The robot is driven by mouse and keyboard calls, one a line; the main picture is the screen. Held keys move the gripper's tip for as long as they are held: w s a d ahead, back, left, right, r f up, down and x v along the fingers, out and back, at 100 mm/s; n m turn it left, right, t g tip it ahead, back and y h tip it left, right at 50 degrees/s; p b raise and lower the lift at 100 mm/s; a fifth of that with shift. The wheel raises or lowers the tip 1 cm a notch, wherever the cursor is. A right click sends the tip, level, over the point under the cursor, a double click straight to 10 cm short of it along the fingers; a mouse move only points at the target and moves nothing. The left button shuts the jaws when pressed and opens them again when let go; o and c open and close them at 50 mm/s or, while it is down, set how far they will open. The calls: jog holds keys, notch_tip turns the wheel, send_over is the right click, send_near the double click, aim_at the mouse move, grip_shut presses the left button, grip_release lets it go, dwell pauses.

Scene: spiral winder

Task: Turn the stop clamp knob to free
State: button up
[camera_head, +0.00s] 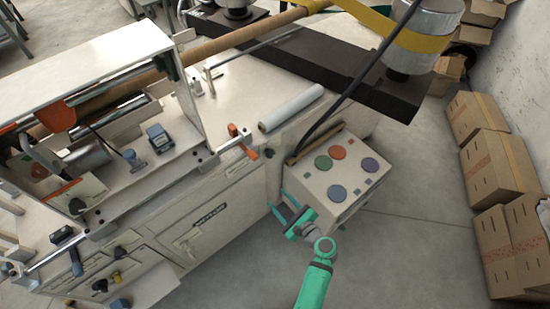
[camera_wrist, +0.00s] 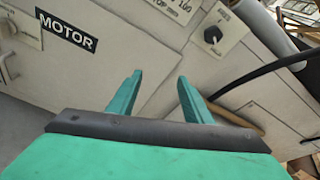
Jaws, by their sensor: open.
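A black knob (camera_wrist: 212,34) with a small pointer sits on a pale plate in the wrist view, upper right; the lettering above it is cut off and hard to read. A second label (camera_wrist: 180,8) to its left shows "STOP" and part of a number. A small black knob (camera_head: 269,153) shows on the machine's front face in the head view. I cannot tell for sure which control is the stop clamp knob. My gripper (camera_wrist: 160,78) is open and empty, its fingers apart from the knob. In the head view my gripper (camera_head: 281,202) is beside the button box, in front of the machine.
A button box (camera_head: 340,197) with round coloured buttons stands right of my gripper. A black cable (camera_head: 350,85) runs above it. A "MOTOR" label (camera_wrist: 66,34) is on the panel. Cardboard boxes (camera_head: 490,150) line the wall. The floor (camera_head: 415,245) between is clear.

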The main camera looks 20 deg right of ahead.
aim_at(272, 155)
jog(key=w+d+r+m+t+y, duration=0.2)
jog(key=w+d+r+m+t, duration=0.15)
jog(key=d+r, duration=0.4)
jog(key=shift+n+g, duration=0.35)
jog(key=shift+g, duration=0.1)
jog(key=x, duration=1.1)
jog(key=shift+w+a+r, duration=0.2)
jog(key=shift+a+r, duration=0.05)
jog(key=shift+a, duration=0.2)
jog(key=c, duration=1.1)
